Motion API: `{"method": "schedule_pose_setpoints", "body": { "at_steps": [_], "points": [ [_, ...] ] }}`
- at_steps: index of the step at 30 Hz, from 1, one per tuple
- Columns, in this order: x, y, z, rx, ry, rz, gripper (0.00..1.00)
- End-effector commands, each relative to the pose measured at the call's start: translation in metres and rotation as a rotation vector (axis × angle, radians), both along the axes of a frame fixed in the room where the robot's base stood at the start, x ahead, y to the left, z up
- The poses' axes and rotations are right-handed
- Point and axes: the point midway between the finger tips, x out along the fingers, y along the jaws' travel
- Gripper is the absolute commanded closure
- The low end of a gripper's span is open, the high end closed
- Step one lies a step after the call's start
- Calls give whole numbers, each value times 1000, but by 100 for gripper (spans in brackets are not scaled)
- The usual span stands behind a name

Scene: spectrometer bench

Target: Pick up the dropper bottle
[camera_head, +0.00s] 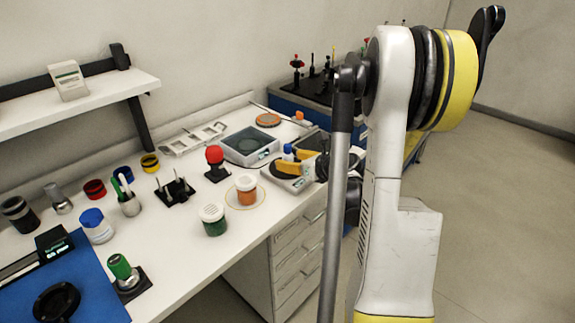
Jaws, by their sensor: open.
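A small white bottle with a blue cap (288,153), which looks like the dropper bottle, stands upright at a dark-topped balance near the right edge of the white bench. My gripper (289,160), with yellow fingers, reaches in from the right. Its fingertips are right at the bottle, one on the near side and one on the far side. The fingers are open. I cannot tell whether either finger touches the bottle. The bottle's lower part is hidden by the near finger.
A square instrument (250,146) stands just left of the gripper. A red-topped stand (215,161), an orange jar (246,188) and a green jar (213,219) stand nearer. A larger blue-capped jar (95,225) is at the left. The bench's front edge is close below the gripper.

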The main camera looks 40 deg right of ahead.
Motion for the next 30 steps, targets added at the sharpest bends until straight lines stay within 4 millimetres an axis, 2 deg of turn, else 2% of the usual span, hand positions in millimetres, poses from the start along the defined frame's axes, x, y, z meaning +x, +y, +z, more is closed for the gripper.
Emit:
{"method": "schedule_pose_setpoints", "body": {
  "at_steps": [3,9,15,26,30],
  "points": [
    [13,0,-6,0,0,3,43],
    [13,0,-5,-1,0,1,43],
    [13,0,-5,-1,0,1,100],
    [13,0,-5,-1,0,1,100],
    [13,0,2,-1,0,1,100]
  ]
}}
